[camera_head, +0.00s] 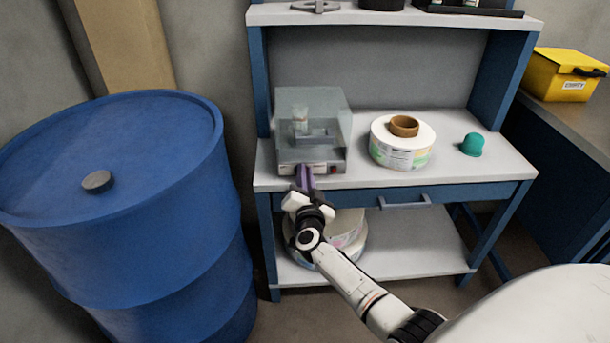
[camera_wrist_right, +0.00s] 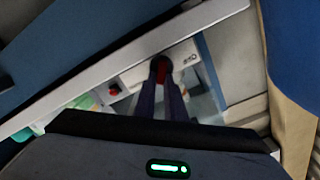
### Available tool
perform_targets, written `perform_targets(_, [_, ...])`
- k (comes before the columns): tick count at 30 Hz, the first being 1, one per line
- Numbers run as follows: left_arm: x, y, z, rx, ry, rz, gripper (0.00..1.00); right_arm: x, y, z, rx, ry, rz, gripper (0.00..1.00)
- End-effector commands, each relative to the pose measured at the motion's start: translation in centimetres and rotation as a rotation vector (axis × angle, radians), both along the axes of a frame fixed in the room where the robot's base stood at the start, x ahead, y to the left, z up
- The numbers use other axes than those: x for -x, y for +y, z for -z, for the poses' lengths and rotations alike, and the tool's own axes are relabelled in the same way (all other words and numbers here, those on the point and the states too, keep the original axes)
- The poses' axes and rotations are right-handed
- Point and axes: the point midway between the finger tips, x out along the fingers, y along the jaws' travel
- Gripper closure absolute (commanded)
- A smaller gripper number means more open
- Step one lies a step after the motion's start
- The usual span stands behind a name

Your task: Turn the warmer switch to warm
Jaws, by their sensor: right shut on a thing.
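The warmer is a grey box (camera_head: 330,122) with a clear smoky lid, on the left of the bench top. Its light front panel (camera_wrist_right: 135,77) shows in the right wrist view. A dark round switch knob with a red part (camera_wrist_right: 161,68) is on that panel, between my right fingertips. My right gripper (camera_head: 304,178) reaches the left of the warmer's front; its dark purple fingers (camera_wrist_right: 161,88) are shut on the knob. The knob's setting cannot be read. My left gripper is out of view.
A red button (camera_wrist_right: 114,89) is beside the knob. A white label reel (camera_head: 395,155) with a brown core and a green dome (camera_head: 472,144) stand right of the warmer. A large blue drum (camera_head: 130,200) stands at left. More reels (camera_head: 345,232) lie on the lower shelf.

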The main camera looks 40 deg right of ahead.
Motion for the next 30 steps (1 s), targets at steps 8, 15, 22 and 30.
perform_targets(8, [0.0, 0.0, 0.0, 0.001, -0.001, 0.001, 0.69, 0.1, 0.1, 0.2, -0.006, 0.002, -0.001, 0.83])
perform_targets(15, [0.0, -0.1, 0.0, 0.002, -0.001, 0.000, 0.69, 0.0, 0.1, 0.1, -0.003, 0.001, 0.000, 0.71])
perform_targets(22, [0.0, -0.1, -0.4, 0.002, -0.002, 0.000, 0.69, 0.7, 0.5, 0.1, -0.003, 0.003, -0.002, 0.71])
perform_targets(30, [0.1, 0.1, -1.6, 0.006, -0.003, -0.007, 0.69, 5.0, 3.1, -0.1, -0.006, 0.003, 0.000, 0.71])
